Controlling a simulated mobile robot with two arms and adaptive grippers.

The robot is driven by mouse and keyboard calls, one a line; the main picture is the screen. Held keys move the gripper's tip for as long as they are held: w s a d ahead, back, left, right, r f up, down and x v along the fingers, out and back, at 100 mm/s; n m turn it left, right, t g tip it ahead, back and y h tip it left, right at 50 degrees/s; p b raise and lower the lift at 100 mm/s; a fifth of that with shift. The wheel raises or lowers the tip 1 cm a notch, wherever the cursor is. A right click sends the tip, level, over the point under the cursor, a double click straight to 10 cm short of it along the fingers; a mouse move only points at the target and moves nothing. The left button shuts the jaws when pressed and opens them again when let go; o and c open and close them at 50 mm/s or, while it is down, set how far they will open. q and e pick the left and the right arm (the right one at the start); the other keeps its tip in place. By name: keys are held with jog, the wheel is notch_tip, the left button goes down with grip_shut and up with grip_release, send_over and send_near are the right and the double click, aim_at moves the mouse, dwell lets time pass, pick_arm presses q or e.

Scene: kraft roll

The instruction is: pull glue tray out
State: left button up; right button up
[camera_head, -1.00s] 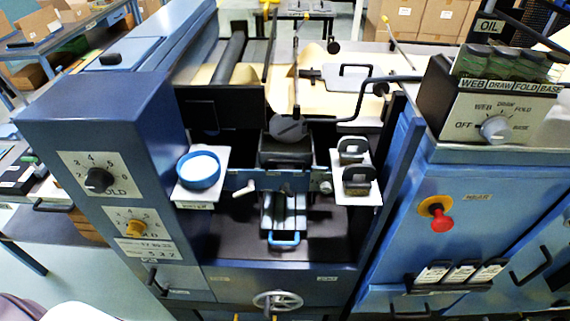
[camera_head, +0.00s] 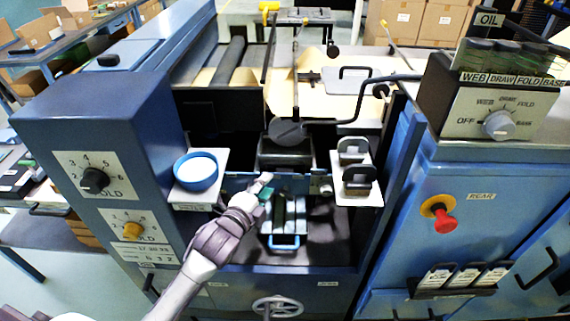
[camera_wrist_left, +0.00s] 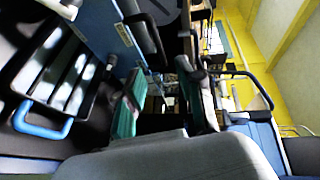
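The glue tray is most likely the metal ribbed tray (camera_head: 290,212) with a blue handle (camera_head: 285,243), low in the middle of the machine. In the left wrist view the tray (camera_wrist_left: 66,82) and its blue handle (camera_wrist_left: 40,125) show at the left. My left gripper (camera_head: 264,191) is above and left of the tray, at the blue crossbar, apart from the handle. In the left wrist view its green-padded fingers (camera_wrist_left: 168,108) are spread, with nothing clearly held between them. The gripper hides part of the crossbar. My right gripper is not in view.
A blue round dish (camera_head: 196,171) sits on a left shelf, and dark clamp-like blocks (camera_head: 357,166) stand on a right shelf. A handwheel (camera_head: 277,307) is below the tray. Blue side walls flank the opening. The dark floor right of the tray (camera_head: 328,245) is clear.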

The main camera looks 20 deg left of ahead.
aim_at(285, 164)
pick_arm(q)
jog(key=p+x, duration=0.1)
jog(key=x, duration=1.1)
jog(key=shift+w+f, duration=0.1)
jog(key=shift+w, duration=0.25)
grip_shut()
